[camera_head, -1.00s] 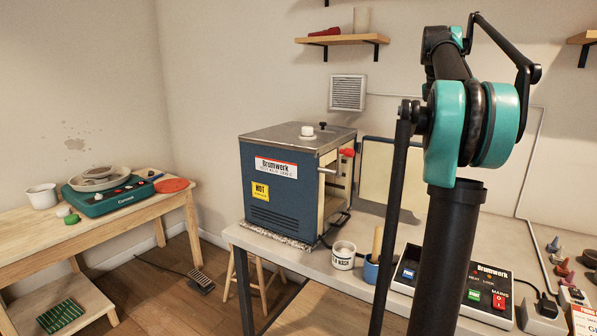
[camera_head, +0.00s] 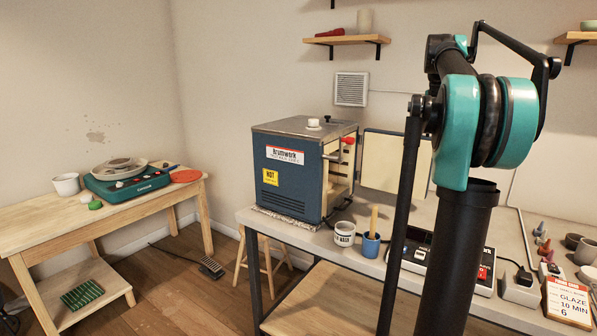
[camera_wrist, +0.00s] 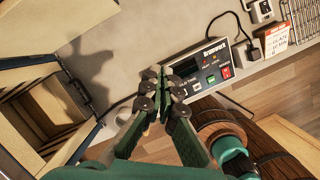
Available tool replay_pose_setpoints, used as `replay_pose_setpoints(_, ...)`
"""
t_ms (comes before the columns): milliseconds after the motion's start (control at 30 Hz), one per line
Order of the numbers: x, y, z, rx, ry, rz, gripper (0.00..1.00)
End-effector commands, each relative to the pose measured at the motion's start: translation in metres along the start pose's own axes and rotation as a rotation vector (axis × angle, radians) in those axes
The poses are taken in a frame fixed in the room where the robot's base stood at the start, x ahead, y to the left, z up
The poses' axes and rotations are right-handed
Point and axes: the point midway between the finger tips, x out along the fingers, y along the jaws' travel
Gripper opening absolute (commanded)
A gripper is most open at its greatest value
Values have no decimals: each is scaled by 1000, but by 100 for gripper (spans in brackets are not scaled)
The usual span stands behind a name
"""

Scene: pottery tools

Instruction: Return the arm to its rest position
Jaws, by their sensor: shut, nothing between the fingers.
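My gripper (camera_wrist: 160,82) shows in the wrist view with its two dark green fingers together and nothing between them. It hangs above the grey workbench, beside the control box (camera_wrist: 210,66) with its red and green buttons. In the head view my arm, with its teal joint and black links, stands folded at the right, and the gripper is out of the picture. The arm hides part of the control box (camera_head: 487,268) there. The blue kiln (camera_head: 290,180) stands on the bench to the left of the arm. Its open inside shows in the wrist view (camera_wrist: 45,112).
The bench (camera_head: 262,222) also holds a white mug (camera_head: 344,235), a blue cup with a tool (camera_head: 371,246) and a timer card (camera_head: 568,303). A low wooden table (camera_head: 40,230) with a pottery wheel (camera_head: 128,185) stands at the left. Floor between them is mostly clear, with a stool and foot pedal (camera_head: 211,268).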

Motion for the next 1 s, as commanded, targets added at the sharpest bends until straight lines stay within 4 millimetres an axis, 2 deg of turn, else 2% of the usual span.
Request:
replay_pose_setpoints(167,19,3,-25,117,5,21,0)
replay_pose_setpoints(367,52,1,-66,321,19,54,0)
replay_pose_setpoints(467,77,-4,-99,468,36,75,0)
replay_pose_setpoints(567,110,-17,-142,656,63,100,0)
replay_pose_setpoints(767,177,-61,-233,1052,140,132,0)
replay_pose_setpoints(1000,253,-142,-337,1516,260,127,0)
